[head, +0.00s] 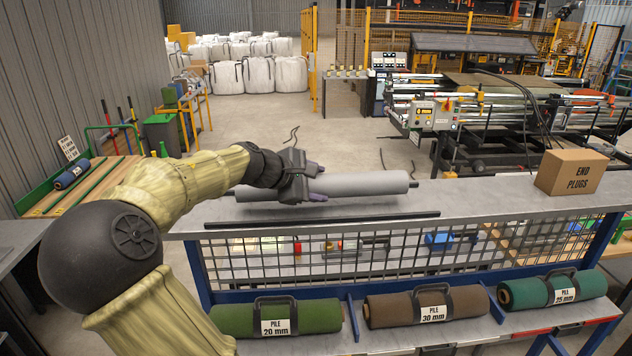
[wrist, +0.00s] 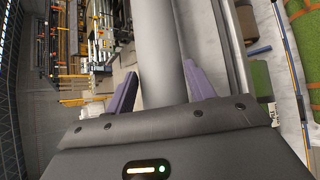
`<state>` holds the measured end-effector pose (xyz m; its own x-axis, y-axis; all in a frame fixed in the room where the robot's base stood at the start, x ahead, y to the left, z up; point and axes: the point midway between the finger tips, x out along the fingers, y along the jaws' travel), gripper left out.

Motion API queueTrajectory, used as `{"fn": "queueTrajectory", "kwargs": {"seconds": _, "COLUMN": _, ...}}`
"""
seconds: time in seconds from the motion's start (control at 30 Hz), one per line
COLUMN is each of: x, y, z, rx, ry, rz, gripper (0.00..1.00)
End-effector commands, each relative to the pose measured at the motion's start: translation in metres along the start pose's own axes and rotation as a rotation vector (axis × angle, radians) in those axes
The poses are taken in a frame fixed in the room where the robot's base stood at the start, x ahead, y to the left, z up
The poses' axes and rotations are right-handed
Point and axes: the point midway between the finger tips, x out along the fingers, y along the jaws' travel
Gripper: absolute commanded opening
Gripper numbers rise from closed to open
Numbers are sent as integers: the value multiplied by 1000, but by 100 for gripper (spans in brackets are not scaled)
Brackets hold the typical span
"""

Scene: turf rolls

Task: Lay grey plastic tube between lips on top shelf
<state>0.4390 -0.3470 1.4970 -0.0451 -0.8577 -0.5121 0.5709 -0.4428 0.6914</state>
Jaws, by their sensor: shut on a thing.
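My gripper (head: 317,183) is above the top shelf (head: 480,199), with its purple fingers on either side of the grey plastic tube (head: 365,184). In the wrist view the tube (wrist: 160,50) runs between both fingers (wrist: 161,92), which are shut on it. The tube lies roughly along the shelf's length. A dark front lip (head: 320,221) runs along the shelf, nearer than the tube. Dark ends of another bar, likely the back lip (head: 413,184), show past the tube's ends; the tube hides its middle. I cannot tell whether the tube touches the shelf.
A cardboard END PLUGS box (head: 574,172) stands at the shelf's right end. A wire mesh panel (head: 400,247) hangs below the front edge. Green (head: 277,318), brown (head: 425,305) and teal (head: 552,289) rolls lie on the lower shelf. The top shelf between tube and box is clear.

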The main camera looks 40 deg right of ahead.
Motion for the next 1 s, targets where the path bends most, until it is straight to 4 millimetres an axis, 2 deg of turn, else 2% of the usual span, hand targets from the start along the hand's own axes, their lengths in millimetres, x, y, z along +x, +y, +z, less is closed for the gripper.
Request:
{"fn": "queueTrajectory", "kwargs": {"seconds": 0.23, "x": 0, "y": 0, "z": 0, "rx": 0, "ry": 0, "rz": 1, "gripper": 24}}
{"fn": "queueTrajectory", "kwargs": {"seconds": 0.27, "x": 0, "y": 0, "z": 0, "rx": 0, "ry": 0, "rz": 1, "gripper": 58}}
{"fn": "queueTrajectory", "kwargs": {"seconds": 0.37, "x": 0, "y": 0, "z": 0, "rx": 0, "ry": 0, "rz": 1, "gripper": 78}}
{"fn": "queueTrajectory", "kwargs": {"seconds": 0.4, "x": 0, "y": 0, "z": 0, "rx": 0, "ry": 0, "rz": 0, "gripper": 79}}
{"fn": "queueTrajectory", "kwargs": {"seconds": 0.77, "x": -3, "y": -1, "z": -1, "rx": -1, "ry": 1, "rz": 0, "gripper": 79}}
{"fn": "queueTrajectory", "kwargs": {"seconds": 1.0, "x": -27, "y": -2, "z": -3, "rx": 0, "ry": 4, "rz": 2, "gripper": 79}}
